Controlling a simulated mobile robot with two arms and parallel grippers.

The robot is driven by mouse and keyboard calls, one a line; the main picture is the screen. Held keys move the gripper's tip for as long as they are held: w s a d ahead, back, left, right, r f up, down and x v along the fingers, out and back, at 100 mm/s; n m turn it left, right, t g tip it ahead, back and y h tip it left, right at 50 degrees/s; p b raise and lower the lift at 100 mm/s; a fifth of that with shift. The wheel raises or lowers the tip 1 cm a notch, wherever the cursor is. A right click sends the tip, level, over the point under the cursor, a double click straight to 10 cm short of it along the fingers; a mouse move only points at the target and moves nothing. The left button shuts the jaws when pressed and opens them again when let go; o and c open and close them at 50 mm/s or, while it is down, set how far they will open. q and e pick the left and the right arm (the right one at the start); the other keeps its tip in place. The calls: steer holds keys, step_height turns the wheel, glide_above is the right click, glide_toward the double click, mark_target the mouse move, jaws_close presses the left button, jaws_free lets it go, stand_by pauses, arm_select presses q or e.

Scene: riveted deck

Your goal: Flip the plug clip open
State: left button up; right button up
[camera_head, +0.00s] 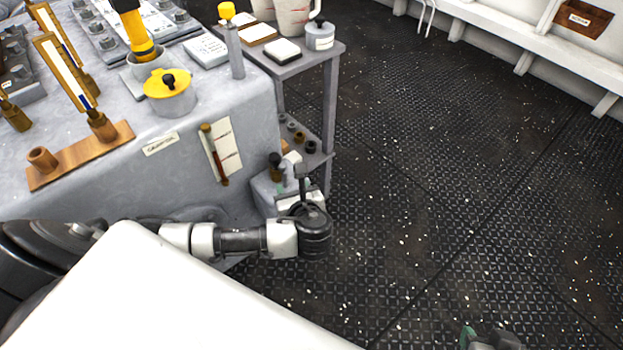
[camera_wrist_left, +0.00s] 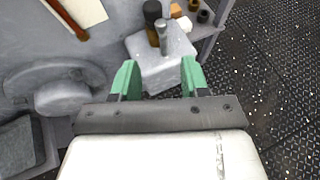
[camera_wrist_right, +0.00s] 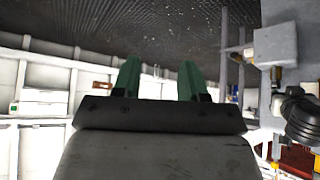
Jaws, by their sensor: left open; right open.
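A light grey box (camera_head: 262,190) stands low beside the workbench and also shows in the left wrist view (camera_wrist_left: 165,70). A dark plug with a brown lower part (camera_head: 275,165) stands on its back edge. Next to it a grey upright lever (camera_wrist_left: 161,38) rises from the box; it may be the plug clip, but I cannot tell for sure. My left gripper (camera_wrist_left: 159,76) is open, its green fingers spread in front of the box, with the lever between and beyond them. No contact is visible. My right gripper (camera_wrist_right: 159,75) is open and empty, over the floor far from the box.
The grey workbench (camera_head: 110,195) holds a yellow-lidded pot (camera_head: 170,100) and wooden stands. A side table (camera_head: 334,70) with jars and a low shelf with small dark cups (camera_head: 300,138) stand behind the box. The dark riveted floor (camera_head: 450,170) to the right is clear.

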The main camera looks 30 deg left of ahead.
mark_target(283, 167)
arm_select(q)
steer(key=b+x, duration=0.3)
steer(key=x, duration=0.6)
steer(key=shift+w+a+b, duration=0.15)
steer(key=shift+w+b, duration=0.15)
steer(key=shift+b, duration=0.05)
steer(key=shift+w+a, duration=0.35)
arm_select(e)
steer(key=w+a+r+t+y, duration=0.3)
steer(key=w+r+t, duration=0.4)
steer(key=r+t, duration=0.4)
steer(key=shift+a+n, duration=0.3)
steer(key=shift+w, duration=0.1)
arm_select(q)
jaws_close()
